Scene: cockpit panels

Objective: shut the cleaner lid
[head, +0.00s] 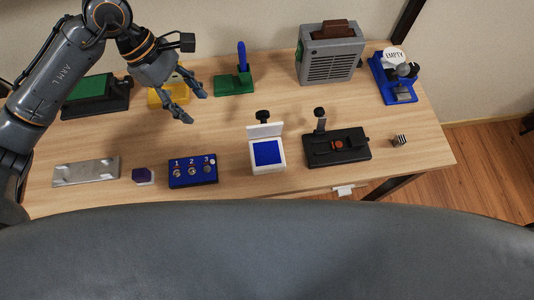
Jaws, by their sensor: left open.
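A small white box (268,168) with a blue pad inside stands near the middle front of the table; it looks like the cleaner. Its white lid (265,131) stands up at the back edge, so the box is open. A black knob (263,115) shows just above the lid. My left gripper (197,108) is open and empty, above the table to the left of and behind the box, apart from it. My right gripper is not in view.
A blue switch box (193,171) stands left of the white box, and a black device (337,148) with an upright lever stands right of it. A green holder (234,84), grey vented box (330,58) and blue device (394,79) stand behind. Bare tabletop lies around (225,127).

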